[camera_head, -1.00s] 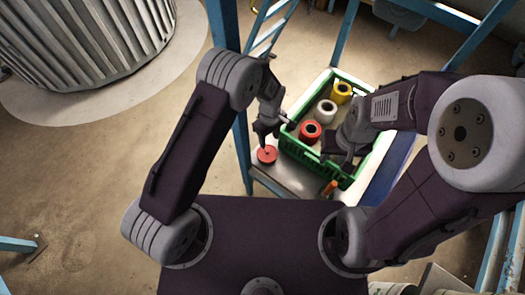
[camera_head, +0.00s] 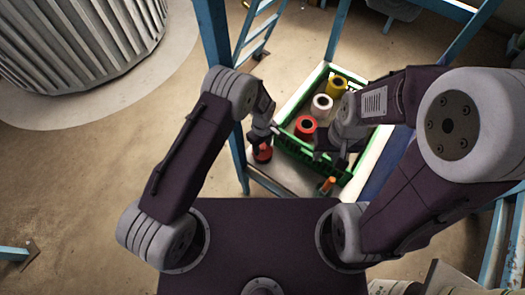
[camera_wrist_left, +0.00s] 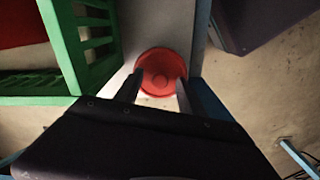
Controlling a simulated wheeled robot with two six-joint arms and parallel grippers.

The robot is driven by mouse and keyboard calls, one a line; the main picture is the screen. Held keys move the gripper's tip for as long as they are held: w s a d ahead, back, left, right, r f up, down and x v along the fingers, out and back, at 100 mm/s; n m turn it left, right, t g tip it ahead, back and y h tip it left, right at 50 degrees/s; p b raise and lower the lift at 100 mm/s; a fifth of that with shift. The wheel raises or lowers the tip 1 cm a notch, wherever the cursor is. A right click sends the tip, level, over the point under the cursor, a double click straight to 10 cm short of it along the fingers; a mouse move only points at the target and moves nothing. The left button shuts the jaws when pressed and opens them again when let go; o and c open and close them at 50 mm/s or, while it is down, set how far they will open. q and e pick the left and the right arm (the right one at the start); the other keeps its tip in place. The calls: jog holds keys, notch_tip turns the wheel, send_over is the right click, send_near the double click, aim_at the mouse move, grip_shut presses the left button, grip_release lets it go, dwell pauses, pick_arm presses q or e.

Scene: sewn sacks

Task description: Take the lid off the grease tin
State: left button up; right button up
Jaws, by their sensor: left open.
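The grease tin (camera_head: 262,153) is red and round and stands on the pale platform at the crate's left side. In the left wrist view its red lid (camera_wrist_left: 162,75) shows from above, with a small raised knob in the middle. My left gripper (camera_head: 262,139) is open just above the tin. In the left wrist view its two fingers (camera_wrist_left: 157,92) stand apart at the near sides of the lid; I cannot tell whether they touch it. My right gripper (camera_head: 334,148) hangs over the right part of the crate, and its jaws are too dark to make out.
A green crate (camera_head: 288,152) beside the tin holds red, white and yellow spools (camera_head: 321,106). An orange-handled object (camera_head: 327,184) lies at the platform's front. Blue posts (camera_head: 238,155) rise close to the left gripper. The floor (camera_head: 75,190) at left is clear.

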pick_arm(q)
jog(key=shift+r, duration=0.1)
grip_shut()
